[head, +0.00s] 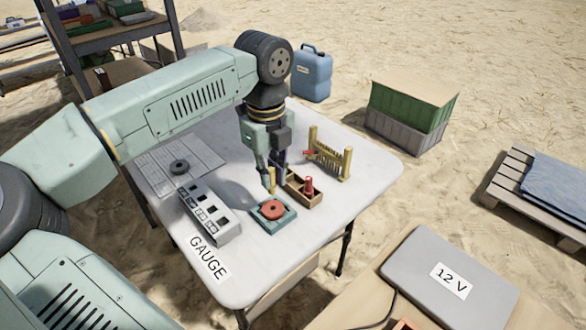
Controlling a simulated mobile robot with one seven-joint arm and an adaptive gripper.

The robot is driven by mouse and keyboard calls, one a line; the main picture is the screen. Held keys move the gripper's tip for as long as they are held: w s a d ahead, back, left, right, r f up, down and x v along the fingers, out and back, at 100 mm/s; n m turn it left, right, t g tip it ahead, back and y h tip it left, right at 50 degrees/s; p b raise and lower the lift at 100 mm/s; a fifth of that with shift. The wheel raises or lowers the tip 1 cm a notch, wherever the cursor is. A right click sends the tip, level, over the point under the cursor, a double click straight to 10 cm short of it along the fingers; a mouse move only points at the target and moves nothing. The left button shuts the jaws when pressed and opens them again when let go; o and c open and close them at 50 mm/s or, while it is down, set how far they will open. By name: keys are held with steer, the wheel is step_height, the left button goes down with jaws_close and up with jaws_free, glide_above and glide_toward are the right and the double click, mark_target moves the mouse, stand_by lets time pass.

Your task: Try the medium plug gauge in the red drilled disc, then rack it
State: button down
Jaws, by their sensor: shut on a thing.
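The red drilled disc (272,209) lies flat in a teal square holder (285,222) on the table. My gripper (272,174) points down just behind the disc, shut on a slim yellow plug gauge (271,184). The gauge is upright; I cannot tell whether its lower end touches the disc or is above it. A wooden tray (312,203) to the right of the disc holds a red-topped plug (308,185). A grey rack (229,233) with square openings and small labels stands left of the disc, by the word GAUGE.
A brass stand (346,163) with a row of pegs is at the right back of the table (370,150). A dark ring (179,167) lies on a printed sheet (200,150) at the left. The table's right side and front are clear.

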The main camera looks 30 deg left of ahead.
mark_target(272, 192)
steer(key=shift+f+b, duration=0.9)
steer(key=shift+f, duration=1.05)
steer(key=shift+f+b, duration=0.4)
steer(key=shift+b, duration=0.1)
steer(key=shift+a+f+b, duration=0.1)
steer(key=shift+f+b, duration=0.1)
steer(key=shift+b, duration=0.5)
stand_by(0.5)
steer(key=shift+r, duration=0.2)
stand_by(0.7)
steer(key=shift+r+p, duration=1.35)
steer(key=shift+r, duration=1.05)
steer(key=shift+f, duration=0.1)
